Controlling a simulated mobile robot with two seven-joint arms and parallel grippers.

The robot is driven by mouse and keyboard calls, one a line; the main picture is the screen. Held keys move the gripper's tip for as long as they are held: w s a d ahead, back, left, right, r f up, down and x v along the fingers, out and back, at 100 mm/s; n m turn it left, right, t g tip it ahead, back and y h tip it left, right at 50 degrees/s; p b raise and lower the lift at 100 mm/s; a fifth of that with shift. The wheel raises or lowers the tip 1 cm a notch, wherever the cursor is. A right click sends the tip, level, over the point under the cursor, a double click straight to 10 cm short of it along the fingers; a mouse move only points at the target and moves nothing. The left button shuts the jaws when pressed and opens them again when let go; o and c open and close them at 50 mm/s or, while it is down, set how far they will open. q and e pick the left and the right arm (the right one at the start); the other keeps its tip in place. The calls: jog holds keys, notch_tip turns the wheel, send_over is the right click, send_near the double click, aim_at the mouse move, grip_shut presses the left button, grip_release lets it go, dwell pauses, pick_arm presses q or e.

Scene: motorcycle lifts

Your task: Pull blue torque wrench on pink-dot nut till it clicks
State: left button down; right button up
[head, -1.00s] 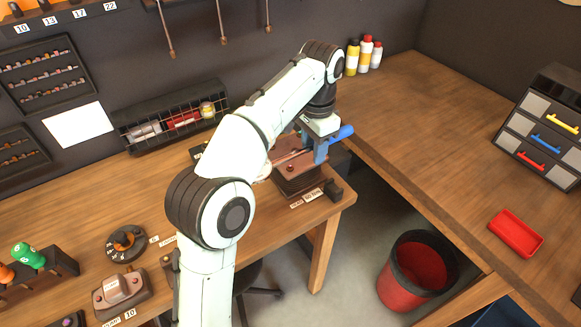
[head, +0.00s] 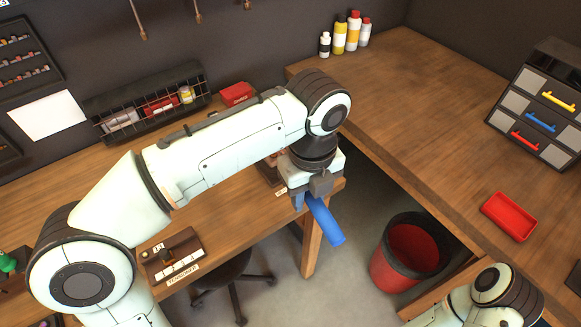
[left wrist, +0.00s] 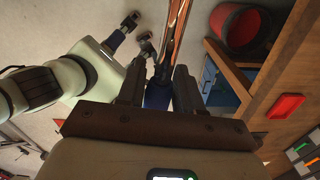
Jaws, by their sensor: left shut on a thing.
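The torque wrench's blue handle (head: 325,220) sticks out below my left gripper (head: 306,196) at the front right corner of the workbench, pointing toward me and right. The left gripper is shut on this handle; in the left wrist view the blue grip (left wrist: 158,95) sits between the two fingers and a shiny shaft (left wrist: 176,35) runs away from it. A brown fixture block (head: 268,173) shows partly behind my left arm. The pink-dot nut and the wrench head are hidden in the head view. My right arm enters at the lower right, its gripper not visible.
A red bin (head: 408,258) stands on the floor right of the handle. A dark stool (head: 225,275) is under the bench front. The side bench (head: 400,100) holds bottles, a red tray (head: 510,216) and a drawer unit (head: 540,120). Open floor lies between.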

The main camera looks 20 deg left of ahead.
pick_arm(q)
jog(key=shift+s+d+m, duration=0.15)
jog(key=shift+s+m, duration=0.25)
jog(key=shift+m, duration=0.1)
jog(key=shift+f, duration=0.15)
jog(key=shift+f+b, duration=2.7)
jog(key=shift+f, duration=0.15)
pick_arm(e)
jog(key=s+f, duration=0.3)
jog(key=f, duration=0.3)
jog(key=shift+s+f, duration=0.15)
jog(key=shift+f, duration=0.05)
pick_arm(q)
jog(key=shift+d+p, duration=0.1)
jog(key=shift+p, duration=0.25)
pick_arm(e)
jog(key=shift+w+a+r, duration=0.1)
jog(key=shift+w+r, duration=0.1)
jog(key=shift+r, duration=0.2)
pick_arm(q)
jog(key=shift+f, duration=0.35)
jog(key=shift+f+p, duration=0.35)
jog(key=shift+f, duration=0.15)
pick_arm(e)
jog(key=shift+w+r, duration=0.15)
jog(key=shift+r, duration=0.25)
pick_arm(q)
jog(key=shift+s, duration=0.1)
